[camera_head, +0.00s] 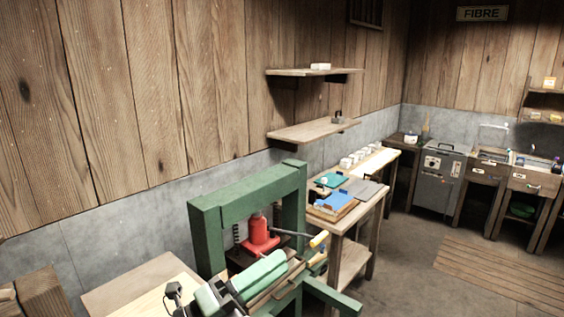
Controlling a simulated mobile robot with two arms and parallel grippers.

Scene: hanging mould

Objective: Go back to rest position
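A mint-green and grey link of my arm (262,276) crosses the lower middle of the view, in front of the green press. Small dark parts at the lower left, over the pale tabletop, look like my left gripper (176,291). They are too small and partly cut off by the bottom edge to tell whether the fingers are open or shut. I see nothing clearly held there. My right gripper is out of view.
Two wall shelves (312,131) hang above.

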